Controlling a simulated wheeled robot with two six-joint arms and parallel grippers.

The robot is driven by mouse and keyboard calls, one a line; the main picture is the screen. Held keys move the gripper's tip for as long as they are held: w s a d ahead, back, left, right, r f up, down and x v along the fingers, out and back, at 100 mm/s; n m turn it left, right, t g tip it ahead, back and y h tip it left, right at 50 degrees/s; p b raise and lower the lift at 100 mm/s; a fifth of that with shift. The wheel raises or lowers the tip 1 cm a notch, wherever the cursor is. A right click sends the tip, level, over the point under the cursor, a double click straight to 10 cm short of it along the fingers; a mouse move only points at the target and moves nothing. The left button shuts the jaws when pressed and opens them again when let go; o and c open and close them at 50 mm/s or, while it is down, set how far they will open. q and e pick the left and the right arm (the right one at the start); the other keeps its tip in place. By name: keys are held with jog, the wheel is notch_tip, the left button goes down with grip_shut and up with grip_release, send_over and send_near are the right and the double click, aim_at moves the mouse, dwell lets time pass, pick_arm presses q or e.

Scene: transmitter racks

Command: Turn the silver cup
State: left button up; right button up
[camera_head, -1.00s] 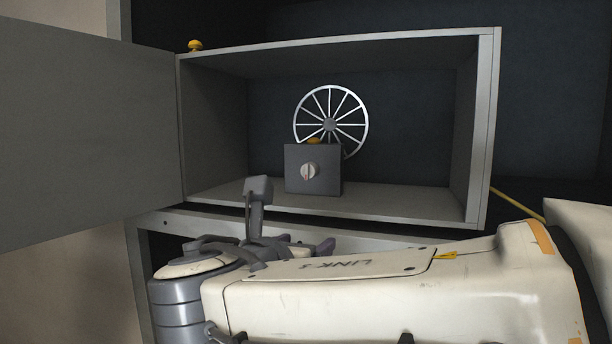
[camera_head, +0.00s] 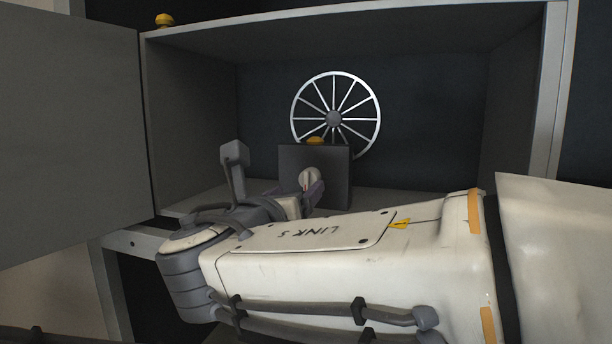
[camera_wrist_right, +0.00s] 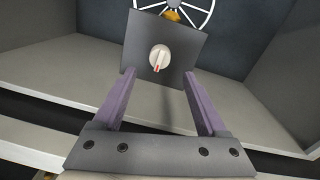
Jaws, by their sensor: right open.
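No separate cup shows. A pale silver round knob (camera_head: 308,178) with a red mark sits on the front of a dark grey box (camera_head: 335,170) inside the open cabinet. In the right wrist view the knob (camera_wrist_right: 160,56) lies just beyond and between the fingertips, with its red mark pointing down. My right gripper (camera_wrist_right: 159,78) is open and empty, its two purple fingers apart on either side below the knob. In the head view the right gripper (camera_head: 312,196) partly covers the knob's lower side. My left gripper does not show.
A spoked silver wheel (camera_head: 335,117) stands behind the box, and a yellow button (camera_head: 315,141) is on the box top. The cabinet door (camera_head: 70,130) is open on the left. The right cabinet wall (camera_head: 510,110) and the cabinet floor (camera_head: 400,200) bound the free room inside.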

aim_at(306, 183)
jog(key=p+x, duration=0.2)
jog(key=x, duration=0.4)
jog(key=shift+r, duration=0.1)
jog(key=shift+w+d, duration=0.15)
jog(key=shift+w, duration=0.25)
grip_shut()
jog(key=shift+f+m+b, duration=0.35)
jog(key=shift+m+b, duration=0.25)
jog(key=shift+b, duration=0.5)
jog(key=shift+r, duration=0.2)
